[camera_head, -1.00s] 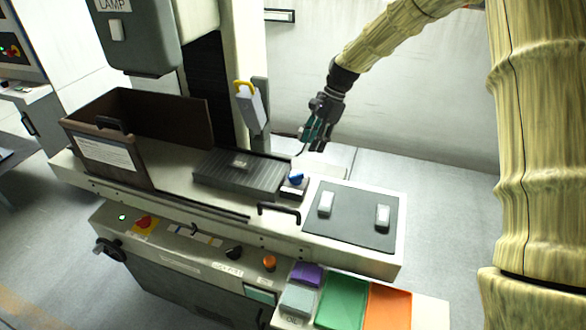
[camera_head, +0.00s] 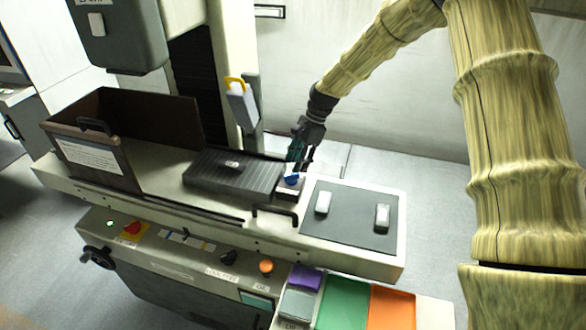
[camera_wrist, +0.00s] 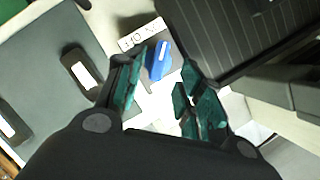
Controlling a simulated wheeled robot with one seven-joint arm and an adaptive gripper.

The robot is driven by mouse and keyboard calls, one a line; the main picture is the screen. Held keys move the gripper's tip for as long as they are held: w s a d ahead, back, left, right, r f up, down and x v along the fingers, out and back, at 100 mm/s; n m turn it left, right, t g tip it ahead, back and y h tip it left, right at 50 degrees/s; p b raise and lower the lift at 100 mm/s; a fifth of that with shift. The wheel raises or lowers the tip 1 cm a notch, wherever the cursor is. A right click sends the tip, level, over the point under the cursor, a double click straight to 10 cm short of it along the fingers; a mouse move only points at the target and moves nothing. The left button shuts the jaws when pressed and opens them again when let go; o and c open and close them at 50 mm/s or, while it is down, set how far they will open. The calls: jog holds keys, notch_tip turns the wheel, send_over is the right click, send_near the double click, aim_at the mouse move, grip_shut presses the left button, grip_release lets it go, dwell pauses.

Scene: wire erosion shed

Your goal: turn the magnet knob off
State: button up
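The magnet knob is a small blue knob (camera_head: 291,179) on a block at the right end of the dark ribbed magnetic plate (camera_head: 215,182). In the wrist view the blue knob (camera_wrist: 158,60) lies ahead of the fingers, between their tips in the picture, with a black-and-white label strip (camera_wrist: 142,35) beside it. My gripper (camera_head: 298,165) is just behind and above the knob in the head view. In the wrist view its green-padded fingers (camera_wrist: 158,88) are spread, with nothing between the pads. Contact with the knob does not show. A small light part (camera_head: 232,164) lies on the plate.
A grey mat (camera_head: 350,222) with two pale blocks lies right of the knob. A black handle (camera_head: 275,213) stands at the bench's front edge. A brown open box (camera_head: 160,120) stands left, and a grey pendant with a yellow hook (camera_head: 238,98) hangs behind the plate.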

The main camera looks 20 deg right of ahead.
aim_at(292, 173)
jog(key=shift+p+x, duration=0.6)
jog(key=shift+x, duration=1.5)
jog(key=shift+s, duration=0.1)
grip_shut()
